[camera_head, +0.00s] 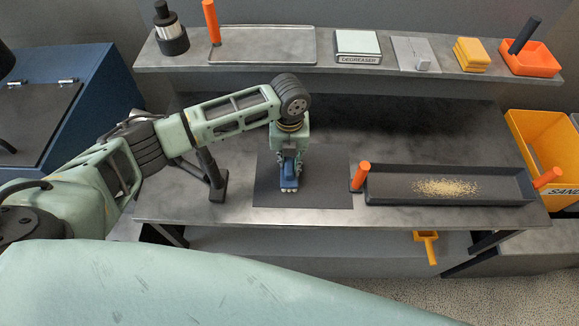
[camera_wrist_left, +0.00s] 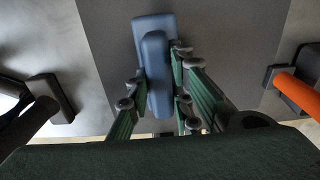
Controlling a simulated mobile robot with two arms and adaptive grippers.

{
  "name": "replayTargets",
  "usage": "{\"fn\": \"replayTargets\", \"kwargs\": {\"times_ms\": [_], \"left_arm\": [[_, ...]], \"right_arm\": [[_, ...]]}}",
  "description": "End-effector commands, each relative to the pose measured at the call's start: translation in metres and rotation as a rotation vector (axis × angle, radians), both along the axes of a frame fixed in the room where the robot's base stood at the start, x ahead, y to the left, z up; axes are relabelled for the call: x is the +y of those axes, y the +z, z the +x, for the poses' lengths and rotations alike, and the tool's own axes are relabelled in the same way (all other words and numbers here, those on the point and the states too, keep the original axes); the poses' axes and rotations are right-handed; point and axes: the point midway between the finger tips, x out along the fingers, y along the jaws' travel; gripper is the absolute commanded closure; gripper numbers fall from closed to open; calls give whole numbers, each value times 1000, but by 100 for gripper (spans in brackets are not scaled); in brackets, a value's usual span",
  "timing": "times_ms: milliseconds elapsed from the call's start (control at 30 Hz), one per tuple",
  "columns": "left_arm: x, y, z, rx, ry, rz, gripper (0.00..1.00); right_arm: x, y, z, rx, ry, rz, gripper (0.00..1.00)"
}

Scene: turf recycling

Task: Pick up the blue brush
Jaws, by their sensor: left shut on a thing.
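The blue brush (camera_head: 289,183) stands on the dark mat (camera_head: 325,186) in the middle of the workbench. My left gripper (camera_head: 288,166) comes down on it from above and is shut on its upper part. In the left wrist view the brush (camera_wrist_left: 153,30) lies between the green fingers of my left gripper (camera_wrist_left: 158,88), with fingers on both sides of its raised handle. Whether the brush touches the mat is hard to tell. My right gripper does not show.
A dark tray (camera_head: 385,188) with yellow grains and orange handles lies right of the mat. A black tool (camera_head: 217,188) stands left of it. The shelf behind holds a degreaser box (camera_head: 358,45), yellow sponges (camera_head: 471,54) and an orange tray (camera_head: 532,60). A yellow sand bin (camera_head: 540,150) stands at right.

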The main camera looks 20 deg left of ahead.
Motion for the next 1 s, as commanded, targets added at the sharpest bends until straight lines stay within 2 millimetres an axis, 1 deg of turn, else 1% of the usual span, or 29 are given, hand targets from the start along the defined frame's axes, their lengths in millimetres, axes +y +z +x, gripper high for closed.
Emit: {"fn": "replayTargets", "kwargs": {"times_ms": [33, 100, 133, 467, 567, 667, 733, 833, 867, 900, 1000], "left_arm": [[0, 0, 0, 0, 0, 0, 93], [0, 0, 0, 0, 0, 0, 99], [0, 0, 0, 0, 0, 0, 100], [0, 1, 1, -1, 0, -1, 100], [0, 4, 1, -3, 0, -1, 100], [0, 11, 1, -3, -1, -1, 100], [0, 19, 1, -4, -1, -1, 100], [0, 37, 2, -7, -1, -2, 100], [-4, 42, 3, -6, -4, -3, 100], [-15, 45, 7, -5, -4, -5, 100], [-36, 59, 15, -6, -4, -5, 100]], "right_arm": [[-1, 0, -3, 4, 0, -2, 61], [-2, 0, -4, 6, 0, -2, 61], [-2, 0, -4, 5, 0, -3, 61], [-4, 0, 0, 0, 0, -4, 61], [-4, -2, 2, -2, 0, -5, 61], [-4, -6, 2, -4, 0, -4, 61], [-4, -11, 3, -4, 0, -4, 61], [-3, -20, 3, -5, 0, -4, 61], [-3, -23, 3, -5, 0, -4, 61], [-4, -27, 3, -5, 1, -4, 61], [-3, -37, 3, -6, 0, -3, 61]]}}
